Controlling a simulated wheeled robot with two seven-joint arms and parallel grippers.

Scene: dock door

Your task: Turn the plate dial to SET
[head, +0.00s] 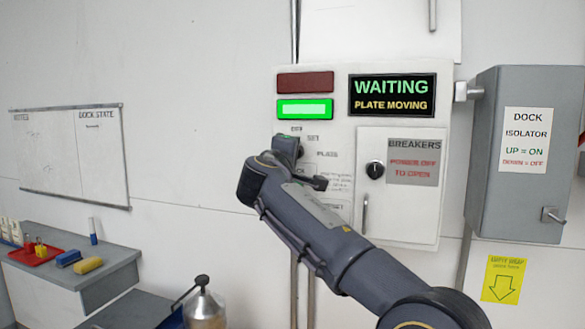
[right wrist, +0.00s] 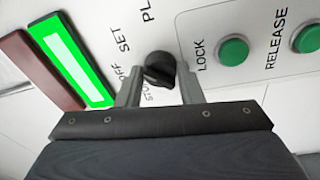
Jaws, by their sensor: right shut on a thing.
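The plate dial (right wrist: 158,70) is a small black knob on the white control panel (head: 340,120). In the right wrist view it sits between the two grey fingers of my right gripper (right wrist: 160,88), which is shut on it. The labels OFF, SET and a partly cut-off "PL" stand around the dial; I cannot tell for sure which label it points at. In the head view my right gripper (head: 288,150) is at the panel below the lamps and hides most of the dial. My left gripper is not in view.
The panel's display (head: 392,96) reads WAITING, PLATE MOVING. The green lamp (head: 305,109) is lit; the red lamp (head: 305,82) is dark. Green LOCK (right wrist: 233,50) and RELEASE (right wrist: 306,39) buttons sit beside the dial. The breakers door (head: 398,215) and grey isolator box (head: 520,200) stand right.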

